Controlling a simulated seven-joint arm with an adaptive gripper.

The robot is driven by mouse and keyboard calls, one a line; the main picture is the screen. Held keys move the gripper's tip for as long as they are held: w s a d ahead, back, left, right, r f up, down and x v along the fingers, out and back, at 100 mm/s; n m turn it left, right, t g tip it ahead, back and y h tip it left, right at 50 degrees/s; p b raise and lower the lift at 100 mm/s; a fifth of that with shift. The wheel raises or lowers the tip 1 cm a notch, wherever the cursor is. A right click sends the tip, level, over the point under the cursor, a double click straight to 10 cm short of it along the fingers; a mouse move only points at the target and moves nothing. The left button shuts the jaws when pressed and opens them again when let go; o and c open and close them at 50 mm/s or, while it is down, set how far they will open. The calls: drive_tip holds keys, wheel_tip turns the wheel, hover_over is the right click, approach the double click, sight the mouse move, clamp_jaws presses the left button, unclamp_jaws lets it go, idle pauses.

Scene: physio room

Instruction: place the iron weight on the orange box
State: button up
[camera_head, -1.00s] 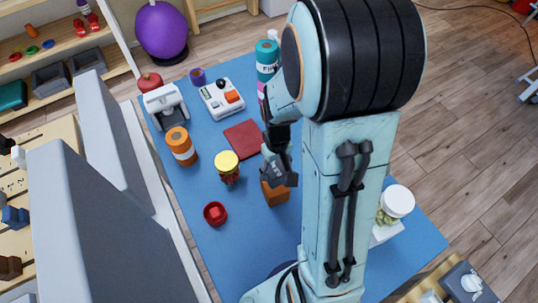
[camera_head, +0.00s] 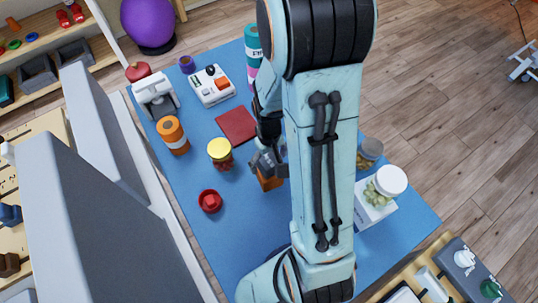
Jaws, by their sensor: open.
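The orange box (camera_head: 269,182) is a small brown-orange block on the blue table top, in the middle of the head view. My gripper (camera_head: 268,164), dark grey, points down right over the box and covers much of its top. The gripper is open. Whether its fingers touch the box cannot be told. I cannot make out the iron weight for certain; it may be hidden behind the fingers or my arm.
A red round piece (camera_head: 210,201), a yellow-lidded jar (camera_head: 220,154), an orange-brown bottle (camera_head: 173,135) and a dark red flat book (camera_head: 236,125) lie left of the box. Right of my arm stand a white-lidded jar (camera_head: 391,181) and a glass jar (camera_head: 370,150). The table's front left is clear.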

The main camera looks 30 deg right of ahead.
sight(268, 162)
wheel_tip(268, 162, up, 12)
drive_tip(key=s+a+r+n, duration=0.1)
drive_tip(key=s+a+r, duration=0.3)
drive_tip(key=s+a, duration=0.6)
drive_tip(key=shift+s+y, duration=0.4)
drive_tip(key=shift+s, duration=0.8)
drive_tip(key=shift+o, duration=0.3)
